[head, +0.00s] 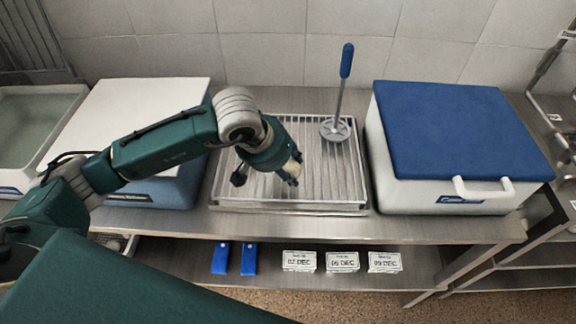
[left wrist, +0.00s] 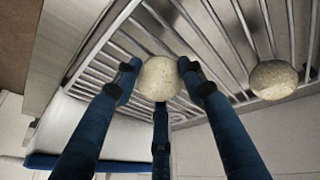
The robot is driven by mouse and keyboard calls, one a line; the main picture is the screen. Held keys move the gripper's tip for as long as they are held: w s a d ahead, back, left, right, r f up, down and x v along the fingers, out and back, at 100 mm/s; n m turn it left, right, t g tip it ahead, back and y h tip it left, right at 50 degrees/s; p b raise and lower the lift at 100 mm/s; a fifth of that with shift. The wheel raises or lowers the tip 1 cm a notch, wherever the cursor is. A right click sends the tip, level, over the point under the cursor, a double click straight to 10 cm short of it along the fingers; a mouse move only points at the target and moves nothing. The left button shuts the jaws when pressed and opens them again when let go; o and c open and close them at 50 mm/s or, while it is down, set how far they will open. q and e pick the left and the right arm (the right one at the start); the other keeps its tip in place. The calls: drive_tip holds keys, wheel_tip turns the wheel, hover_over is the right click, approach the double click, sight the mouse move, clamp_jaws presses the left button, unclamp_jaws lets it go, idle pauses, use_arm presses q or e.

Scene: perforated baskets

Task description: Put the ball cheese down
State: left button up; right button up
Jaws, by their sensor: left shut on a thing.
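The ball cheese (left wrist: 158,78), pale and speckled, sits between the blue fingers of my left gripper (left wrist: 160,88) in the left wrist view. The left gripper is shut on it, over the wire rack (left wrist: 112,45). In the head view the left gripper (head: 285,172) is above the middle of the wire rack (head: 330,180), and the arm and fingers mostly hide the cheese. I cannot tell whether the cheese touches the wires. A second, similar pale ball (left wrist: 273,79) lies on the rack in the left wrist view. My right gripper is not in view.
A blue-handled tool with a perforated disc (head: 336,129) stands at the rack's back right. A blue-lidded white box (head: 455,130) is on the right; a white-topped box (head: 130,110) is on the left. Date blocks (head: 342,262) and blue items (head: 220,258) lie on the lower shelf.

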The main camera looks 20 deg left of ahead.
use_arm(q)
drive_tip(key=shift+s+f+b, duration=0.1)
drive_tip(key=shift+f+b, duration=0.2)
drive_tip(key=shift+b, duration=0.2)
drive_tip(key=o, duration=0.9)
drive_tip(key=shift+o, duration=1.4)
